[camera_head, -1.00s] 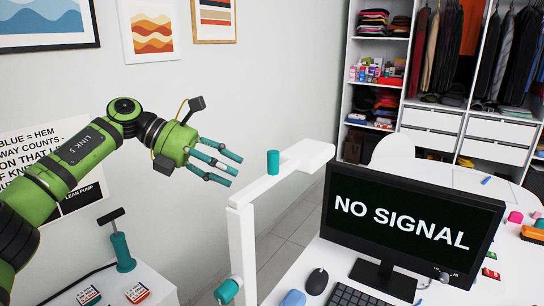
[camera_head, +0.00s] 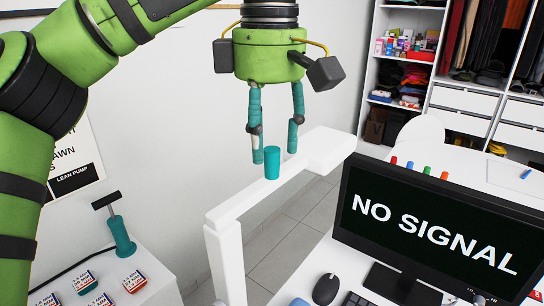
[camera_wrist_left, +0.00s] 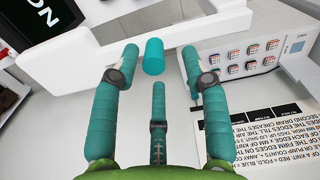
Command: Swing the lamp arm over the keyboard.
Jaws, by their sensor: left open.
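The white lamp arm (camera_head: 300,160) runs from the top of a white post (camera_head: 226,265) toward the back right, ending in a thicker head beside the monitor. A teal peg (camera_head: 272,162) stands upright on it. The keyboard (camera_head: 356,299) shows only in part at the bottom edge, in front of the monitor. My left gripper (camera_head: 275,155) is open and points down, its fingertips close to the peg's upper part. In the left wrist view the peg (camera_wrist_left: 154,57) appears between two spread fingers (camera_wrist_left: 160,54), apart from them. My right gripper is not in view.
The monitor (camera_head: 430,225) stands right of the lamp arm, with a mouse (camera_head: 326,289) in front. A side table at lower left carries a teal pump (camera_head: 122,238) and several small boxes (camera_head: 134,281). Floor shows behind the arm.

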